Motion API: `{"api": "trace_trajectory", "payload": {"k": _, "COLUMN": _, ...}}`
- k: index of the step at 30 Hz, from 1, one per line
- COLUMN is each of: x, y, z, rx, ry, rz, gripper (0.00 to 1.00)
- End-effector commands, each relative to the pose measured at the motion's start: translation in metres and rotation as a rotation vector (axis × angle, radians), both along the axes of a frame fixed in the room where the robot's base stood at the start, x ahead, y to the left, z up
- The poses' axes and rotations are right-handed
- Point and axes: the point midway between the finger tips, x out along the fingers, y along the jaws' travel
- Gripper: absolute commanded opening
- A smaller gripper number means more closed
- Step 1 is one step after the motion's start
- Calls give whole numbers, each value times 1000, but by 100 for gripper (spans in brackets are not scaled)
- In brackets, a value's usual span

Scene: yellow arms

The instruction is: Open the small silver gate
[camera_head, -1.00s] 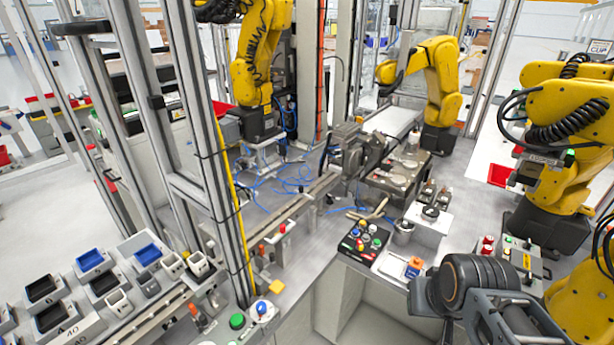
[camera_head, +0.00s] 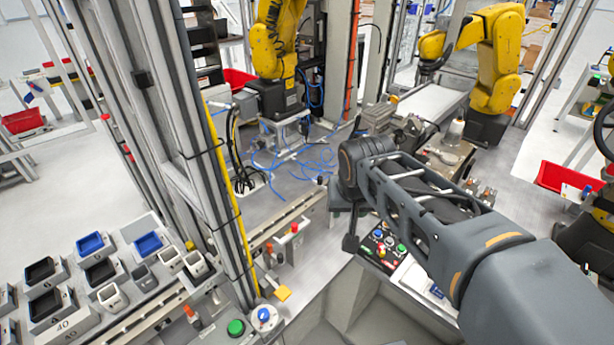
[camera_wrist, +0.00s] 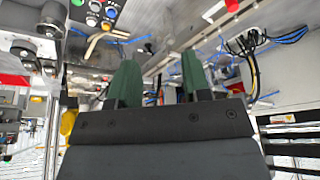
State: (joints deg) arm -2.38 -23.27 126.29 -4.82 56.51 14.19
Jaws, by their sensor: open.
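I cannot surely pick out a small silver gate in either view. The nearest silver metalwork is the upright aluminium frame (camera_head: 190,150) on the left of the head view and the low silver rail (camera_head: 285,220) along the cell's edge. My gripper (camera_wrist: 159,70) shows in the wrist view as two green fingers, spread apart with nothing between them. In the head view my arm reaches in from the lower right, and its end hangs near the picture's middle, right of the rail. The fingers are not clear there. My forearm hides part of the bench behind it.
A button box (camera_head: 381,246) sits just right of and below my arm's end; buttons also show at the wrist view's top left. Blue hoses (camera_head: 290,160) lie on the cell floor. Yellow arms (camera_head: 275,40) stand behind. Small bins (camera_head: 100,268) fill the lower left.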

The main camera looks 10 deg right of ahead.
Motion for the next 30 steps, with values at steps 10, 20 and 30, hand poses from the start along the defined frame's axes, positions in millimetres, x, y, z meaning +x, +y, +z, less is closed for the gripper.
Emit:
{"api": "trace_trajectory", "payload": {"k": 10, "x": 145, "y": 26, "z": 19, "rx": -12, "ry": 10, "rz": -329, "gripper": 44}}
{"api": "trace_trajectory", "payload": {"k": 20, "x": 203, "y": 38, "z": 8, "rx": -18, "ry": -19, "rz": -497, "gripper": 44}}
{"api": "trace_trajectory", "payload": {"k": 30, "x": 221, "y": 23, "z": -42, "rx": -19, "ry": -18, "rz": -511, "gripper": 44}}
